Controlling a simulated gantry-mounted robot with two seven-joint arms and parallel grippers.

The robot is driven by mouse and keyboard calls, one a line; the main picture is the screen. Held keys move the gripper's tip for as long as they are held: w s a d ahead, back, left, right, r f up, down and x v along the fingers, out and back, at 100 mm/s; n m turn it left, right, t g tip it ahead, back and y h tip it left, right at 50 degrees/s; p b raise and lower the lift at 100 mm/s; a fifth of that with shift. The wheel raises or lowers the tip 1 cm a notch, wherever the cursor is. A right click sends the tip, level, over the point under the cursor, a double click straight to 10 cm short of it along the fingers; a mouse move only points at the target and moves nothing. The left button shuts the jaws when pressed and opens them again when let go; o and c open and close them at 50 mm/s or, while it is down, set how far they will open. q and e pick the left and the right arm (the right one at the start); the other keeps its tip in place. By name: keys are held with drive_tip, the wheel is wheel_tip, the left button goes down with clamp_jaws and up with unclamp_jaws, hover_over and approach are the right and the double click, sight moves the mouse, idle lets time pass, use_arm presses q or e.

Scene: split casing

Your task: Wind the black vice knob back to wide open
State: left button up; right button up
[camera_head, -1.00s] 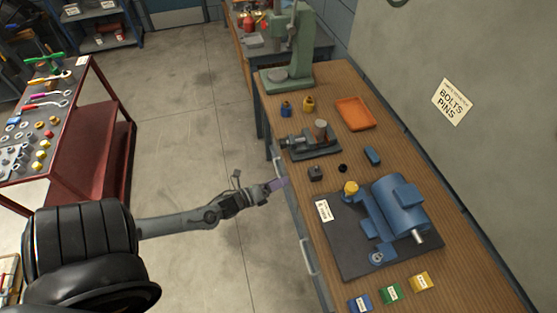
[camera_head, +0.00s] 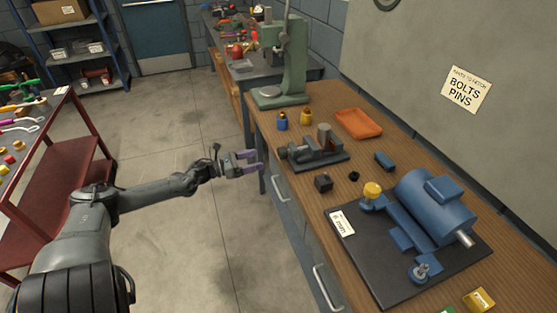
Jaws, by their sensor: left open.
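The grey vice (camera_head: 328,157) sits on the wooden bench, with its screw end towards the bench's left edge. A dark knob (camera_head: 282,153) shows small at that end. A grey-brown upright cylinder (camera_head: 324,138) stands at the vice's jaws; I cannot tell whether it is clamped. My left gripper (camera_head: 256,161), with purple fingers, is open and empty. It points at the knob from the left, in front of the bench edge and apart from the knob. My right gripper is out of view.
A green press (camera_head: 290,55) stands behind the vice. Open floor lies left of the bench.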

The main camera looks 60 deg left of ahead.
sight(279, 154)
use_arm(q)
drive_tip(key=b+x, duration=0.2)
drive_tip(key=x, duration=0.5)
drive_tip(key=shift+w+b, duration=0.3)
drive_tip(key=shift+b, duration=0.05)
drive_tip(key=shift+b+x, duration=0.35)
drive_tip(key=shift+x, duration=1)
drive_tip(key=c, duration=1)
drive_tip(key=shift+c, duration=0.2)
